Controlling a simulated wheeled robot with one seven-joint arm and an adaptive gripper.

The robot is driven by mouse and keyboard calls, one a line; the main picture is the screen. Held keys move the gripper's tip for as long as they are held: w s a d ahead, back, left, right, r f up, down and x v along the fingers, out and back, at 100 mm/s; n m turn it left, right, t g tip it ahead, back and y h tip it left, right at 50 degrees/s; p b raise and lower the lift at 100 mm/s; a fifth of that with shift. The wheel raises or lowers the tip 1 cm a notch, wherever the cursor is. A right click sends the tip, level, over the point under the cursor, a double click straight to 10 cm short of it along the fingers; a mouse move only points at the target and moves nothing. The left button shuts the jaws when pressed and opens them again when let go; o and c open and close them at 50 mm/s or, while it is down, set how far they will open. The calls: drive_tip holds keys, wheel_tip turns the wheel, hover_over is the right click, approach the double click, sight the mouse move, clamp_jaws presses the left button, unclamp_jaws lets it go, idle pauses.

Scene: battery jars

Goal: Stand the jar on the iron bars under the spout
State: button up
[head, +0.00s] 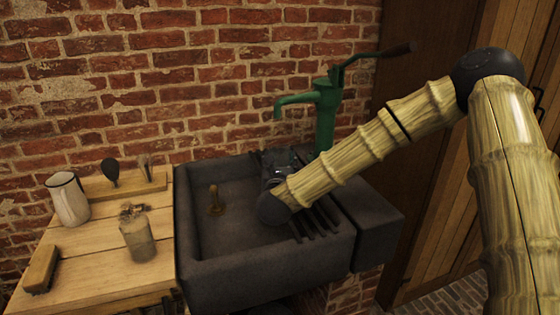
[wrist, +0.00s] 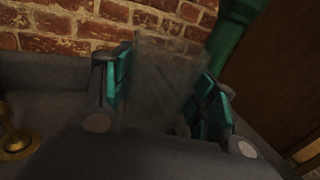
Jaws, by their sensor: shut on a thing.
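My gripper (head: 277,165) is over the right part of the dark stone sink, at the far end of my arm. In the wrist view its teal-padded fingers (wrist: 168,98) are shut on a clear glass jar (wrist: 165,70), which stands up between them. In the head view the jar (head: 286,157) is mostly hidden by my gripper. The dark iron bars (head: 322,222) cross the sink's right side, partly under my arm. The green pump's spout (head: 283,104) is above and behind my gripper. Whether the jar's base touches the bars is hidden.
The sink (head: 225,265) has a brass plug (head: 214,201) in its left basin. On the wooden board at left are a white jug (head: 68,198), a cloudy jar (head: 138,242) and a brush (head: 41,268). A brick wall stands close behind.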

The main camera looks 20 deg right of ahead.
drive_tip(key=w+d+f+p, duration=0.2)
drive_tip(key=w+f, duration=0.2)
drive_tip(key=w, duration=0.6)
drive_tip(key=shift+w+f, duration=0.15)
drive_tip(key=shift+d+f, duration=0.1)
drive_tip(key=shift+f, duration=0.1)
drive_tip(key=o, duration=1.1)
drive_tip(key=shift+r, duration=0.2)
drive_tip(key=b+v, duration=0.1)
drive_tip(key=v, duration=1.1)
drive_tip(key=shift+b, duration=0.3)
